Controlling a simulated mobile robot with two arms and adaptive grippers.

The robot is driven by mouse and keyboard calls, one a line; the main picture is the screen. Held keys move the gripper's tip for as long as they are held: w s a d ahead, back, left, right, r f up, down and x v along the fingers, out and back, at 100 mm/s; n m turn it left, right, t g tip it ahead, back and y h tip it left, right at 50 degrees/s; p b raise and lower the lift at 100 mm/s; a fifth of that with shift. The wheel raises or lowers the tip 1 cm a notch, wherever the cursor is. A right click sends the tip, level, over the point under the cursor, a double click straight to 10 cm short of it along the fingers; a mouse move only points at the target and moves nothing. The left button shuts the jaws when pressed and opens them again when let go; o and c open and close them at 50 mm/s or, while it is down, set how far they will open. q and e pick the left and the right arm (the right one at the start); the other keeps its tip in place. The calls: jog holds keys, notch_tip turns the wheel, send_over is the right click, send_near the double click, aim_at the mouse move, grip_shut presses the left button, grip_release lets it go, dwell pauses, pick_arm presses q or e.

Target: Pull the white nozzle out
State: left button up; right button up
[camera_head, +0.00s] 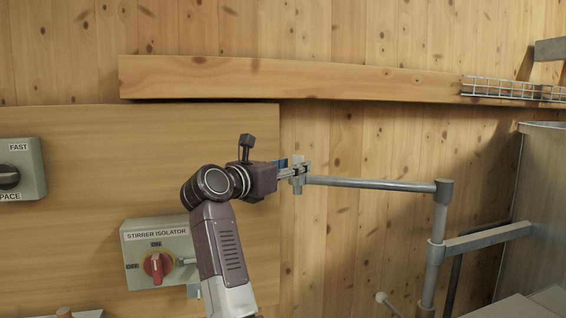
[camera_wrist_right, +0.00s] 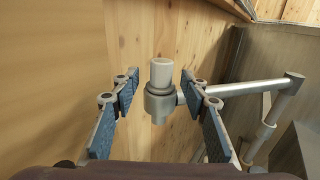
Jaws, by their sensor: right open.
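The white nozzle (camera_wrist_right: 161,72) is a short pale cylinder set in a grey collar (camera_wrist_right: 160,104) at the end of a metal pipe. In the right wrist view it stands between the two finger pads of my right gripper (camera_wrist_right: 158,88), with a gap on each side. In the head view my right gripper (camera_head: 296,170) reaches the left end of the pipe, and its fingers partly cover the collar and nozzle there. The gripper is open and empty. My left gripper is not in view.
The pipe (camera_head: 370,184) runs right to an upright post (camera_head: 436,235) beside a metal tank (camera_head: 535,200). A stirrer isolator box (camera_head: 140,240) with a red knob is on the board at left. A wooden beam (camera_head: 290,76) crosses above.

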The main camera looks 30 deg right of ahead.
jog(key=shift+p+x, duration=0.55)
jog(key=shift+x, duration=1.05)
grip_shut()
